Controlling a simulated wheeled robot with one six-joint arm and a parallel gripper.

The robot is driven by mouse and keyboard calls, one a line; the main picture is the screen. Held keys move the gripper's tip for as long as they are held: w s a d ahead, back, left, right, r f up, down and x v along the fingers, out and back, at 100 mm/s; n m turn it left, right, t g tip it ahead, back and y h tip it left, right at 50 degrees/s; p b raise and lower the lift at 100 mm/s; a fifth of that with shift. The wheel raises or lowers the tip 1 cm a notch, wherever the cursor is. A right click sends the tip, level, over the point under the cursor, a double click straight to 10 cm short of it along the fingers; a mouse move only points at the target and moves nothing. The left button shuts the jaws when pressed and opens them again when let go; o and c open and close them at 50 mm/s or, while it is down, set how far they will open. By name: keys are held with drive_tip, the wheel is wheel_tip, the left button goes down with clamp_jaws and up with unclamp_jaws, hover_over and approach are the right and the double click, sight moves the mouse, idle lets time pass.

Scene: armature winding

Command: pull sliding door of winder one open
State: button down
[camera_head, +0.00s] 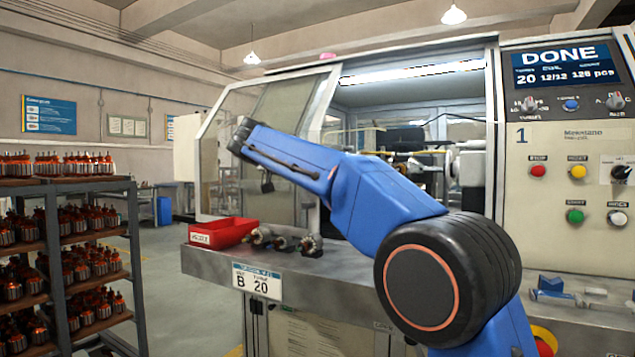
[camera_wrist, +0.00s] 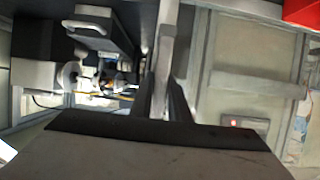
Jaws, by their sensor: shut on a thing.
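Winder one (camera_head: 580,205) is at the right, with a panel marked 1 and a display reading DONE. Its sliding door (camera_head: 308,92), a clear pane in a pale frame, stands at the left of the housing. The opening to its right shows the lit inside and the winding parts (camera_head: 470,165). In the wrist view, my gripper (camera_wrist: 163,98) is shut on a pale upright bar of the door (camera_wrist: 167,40), one dark finger on each side. In the head view, my blue arm hides the grip and part of the opening.
On the front ledge (camera_head: 215,262) stand a red bin (camera_head: 220,233) and several metal armatures (camera_head: 285,242), close below my arm. A rack (camera_head: 65,190) full of copper-wound armatures stands at the left. The floor (camera_head: 165,270) between rack and winder is clear.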

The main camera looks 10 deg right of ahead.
drive_tip(key=shift+w+a, duration=0.6)
drive_tip(key=shift+a, duration=0.2)
drive_tip(key=c, duration=1.7)
unclamp_jaws()
drive_tip(key=shift+s, duration=0.1)
drive_tip(key=v, duration=1.7)
drive_tip(key=shift+s+a, duration=0.15)
